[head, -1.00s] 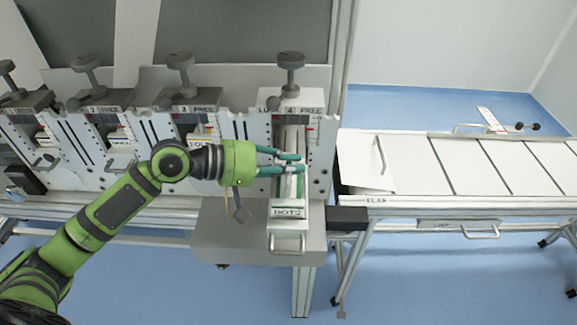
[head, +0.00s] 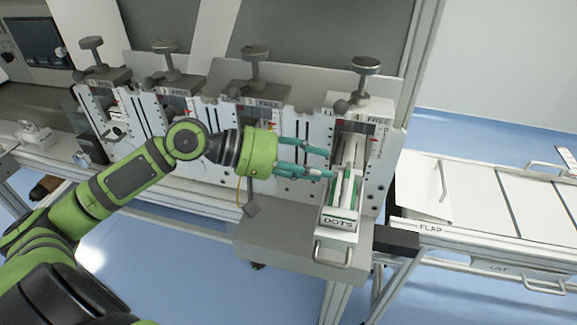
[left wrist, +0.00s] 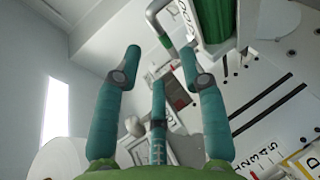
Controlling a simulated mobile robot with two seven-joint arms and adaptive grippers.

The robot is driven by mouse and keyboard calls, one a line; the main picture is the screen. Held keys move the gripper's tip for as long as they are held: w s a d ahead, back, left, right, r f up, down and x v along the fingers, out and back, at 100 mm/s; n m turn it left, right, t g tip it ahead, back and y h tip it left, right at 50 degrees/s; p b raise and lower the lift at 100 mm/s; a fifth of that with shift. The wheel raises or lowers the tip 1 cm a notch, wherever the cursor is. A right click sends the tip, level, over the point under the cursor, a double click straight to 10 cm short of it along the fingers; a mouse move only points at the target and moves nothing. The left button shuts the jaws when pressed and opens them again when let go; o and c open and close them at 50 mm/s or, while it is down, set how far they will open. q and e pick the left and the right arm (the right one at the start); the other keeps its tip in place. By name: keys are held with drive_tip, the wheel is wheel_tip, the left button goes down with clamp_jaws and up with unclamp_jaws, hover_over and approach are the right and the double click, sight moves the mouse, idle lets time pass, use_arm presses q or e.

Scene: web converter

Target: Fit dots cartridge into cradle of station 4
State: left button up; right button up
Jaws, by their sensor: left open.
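The dots cartridge (head: 339,221) has a white front labelled DOTS and a handle below it. Its long body, with green along the sides, extends back into the slot of station 4 (head: 378,135), the rightmost station, and its front sticks out. How deep it sits I cannot tell. My left gripper (head: 329,165) has its teal fingers spread and empty at the left side of the cartridge; in the head view the tips overlap its edge. The left wrist view shows the spread fingers (left wrist: 160,75) and a green part (left wrist: 215,20) at the top, probably the cartridge. My right gripper is not in view.
Several similar stations with dark knobs (head: 254,54) stand in a row to the left. A grey shelf (head: 290,245) juts out below station 4. A white table with a flap (head: 424,200) stands at the right. Blue floor is open in front.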

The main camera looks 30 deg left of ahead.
use_arm(q)
drive_tip(key=b+v, duration=0.1)
drive_tip(key=v, duration=0.4)
drive_tip(key=shift+b, duration=0.3)
idle(0.4)
